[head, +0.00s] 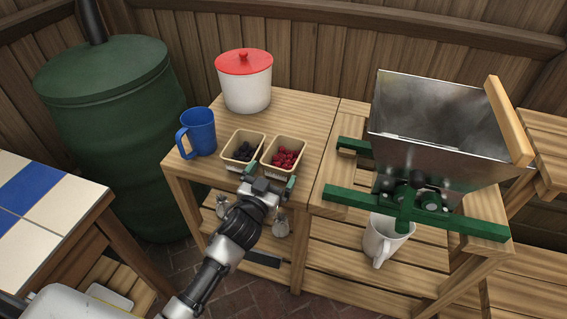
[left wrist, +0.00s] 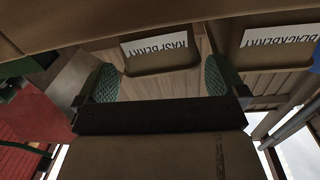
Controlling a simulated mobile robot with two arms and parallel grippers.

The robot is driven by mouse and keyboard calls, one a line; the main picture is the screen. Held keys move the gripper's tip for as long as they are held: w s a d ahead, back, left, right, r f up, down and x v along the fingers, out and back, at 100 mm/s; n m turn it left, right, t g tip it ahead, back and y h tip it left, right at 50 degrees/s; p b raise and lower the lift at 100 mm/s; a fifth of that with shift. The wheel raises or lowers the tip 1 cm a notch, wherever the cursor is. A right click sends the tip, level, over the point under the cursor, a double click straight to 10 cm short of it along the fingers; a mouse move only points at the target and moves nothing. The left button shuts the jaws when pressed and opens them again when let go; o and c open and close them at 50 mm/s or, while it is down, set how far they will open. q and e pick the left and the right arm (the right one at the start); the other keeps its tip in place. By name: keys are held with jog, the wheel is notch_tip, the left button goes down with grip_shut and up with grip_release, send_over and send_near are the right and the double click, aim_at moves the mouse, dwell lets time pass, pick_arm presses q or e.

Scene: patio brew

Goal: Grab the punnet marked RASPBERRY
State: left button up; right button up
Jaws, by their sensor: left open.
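The punnet marked RASPBERRY (head: 300,156) holds red berries and stands on the wooden table (head: 310,118), right of a second punnet. In the left wrist view the raspberry punnet (left wrist: 165,69) shows upside down with its white label, in front of my fingers. My left gripper (head: 270,177) is open just in front of the punnets, its green fingertips apart. In the left wrist view its fingers (left wrist: 160,80) stand either side of the raspberry label, with nothing held between them. I cannot tell whether they touch the punnet. My right gripper is out of view.
The blackberry punnet (head: 230,162) stands close on the left.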

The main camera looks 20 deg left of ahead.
aim_at(280, 161)
pick_arm(q)
jog(key=w, duration=0.5)
jog(key=shift+d, duration=0.3)
jog(key=shift+w, duration=0.45)
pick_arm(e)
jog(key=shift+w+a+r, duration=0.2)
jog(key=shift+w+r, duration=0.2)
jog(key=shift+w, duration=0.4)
pick_arm(q)
jog(key=shift+c, duration=1)
jog(key=c, duration=0.5)
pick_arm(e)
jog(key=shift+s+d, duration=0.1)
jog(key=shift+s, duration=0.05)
